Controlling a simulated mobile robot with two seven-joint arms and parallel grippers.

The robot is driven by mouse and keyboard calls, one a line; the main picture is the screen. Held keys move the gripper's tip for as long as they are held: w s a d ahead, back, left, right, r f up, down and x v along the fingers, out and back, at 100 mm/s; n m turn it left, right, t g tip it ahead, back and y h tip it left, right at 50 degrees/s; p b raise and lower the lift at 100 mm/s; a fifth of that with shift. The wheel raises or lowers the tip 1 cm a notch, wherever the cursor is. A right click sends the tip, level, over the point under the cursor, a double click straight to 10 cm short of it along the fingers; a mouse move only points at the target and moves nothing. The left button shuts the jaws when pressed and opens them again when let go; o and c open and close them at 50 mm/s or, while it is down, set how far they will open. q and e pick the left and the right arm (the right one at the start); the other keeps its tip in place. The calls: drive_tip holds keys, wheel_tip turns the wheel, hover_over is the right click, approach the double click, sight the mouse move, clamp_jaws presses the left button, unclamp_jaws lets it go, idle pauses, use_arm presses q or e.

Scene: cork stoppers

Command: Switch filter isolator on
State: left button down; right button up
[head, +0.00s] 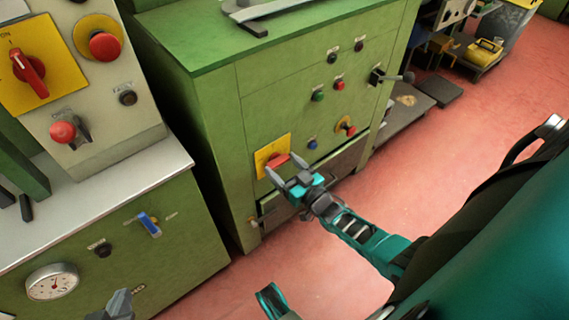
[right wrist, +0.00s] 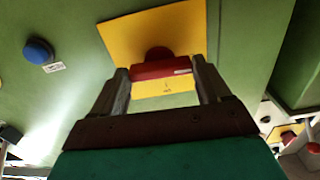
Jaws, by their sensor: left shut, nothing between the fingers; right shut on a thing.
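A red rotary switch knob (head: 278,159) sits on a yellow plate (head: 264,152) low on the front of a green cabinet. My right gripper (head: 285,168) is at this knob. In the right wrist view, the red knob (right wrist: 160,69) lies between the two fingers of my right gripper (right wrist: 160,80), in front of the yellow plate (right wrist: 130,35). The fingers are shut on the knob and partly hide its ends. Small lettering shows on the lower plate but I cannot read it. My left gripper (head: 118,303) is shut and empty at the bottom edge, partly cut off.
The green cabinet (head: 225,130) also carries several buttons, including a blue one (head: 312,144), and a lever (head: 385,77). At left, another machine has a second red rotary switch (head: 30,72), a red mushroom button (head: 104,46) and a gauge (head: 52,282). Red floor (head: 440,165) is open at right.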

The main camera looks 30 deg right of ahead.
drive_tip(key=m, duration=0.8)
drive_tip(key=shift+m+b, duration=0.35)
drive_tip(key=shift+m, duration=0.05)
drive_tip(key=m, duration=0.4)
drive_tip(key=shift+f+m+b, duration=0.1)
drive_tip(key=shift+m+b, duration=0.2)
drive_tip(key=shift+b, duration=0.1)
drive_tip(key=m, duration=0.2)
drive_tip(key=shift+m+b, duration=0.3)
drive_tip(key=shift+b, duration=0.05)
use_arm(q)
drive_tip(key=shift+w+d+f, duration=0.1)
drive_tip(key=shift+d+f, duration=0.25)
drive_tip(key=shift+f, duration=0.15)
use_arm(e)
drive_tip(key=shift+m, duration=0.6)
use_arm(q)
drive_tip(key=shift+h, duration=0.3)
use_arm(e)
drive_tip(key=shift+m, duration=0.3)
drive_tip(key=o, duration=1)
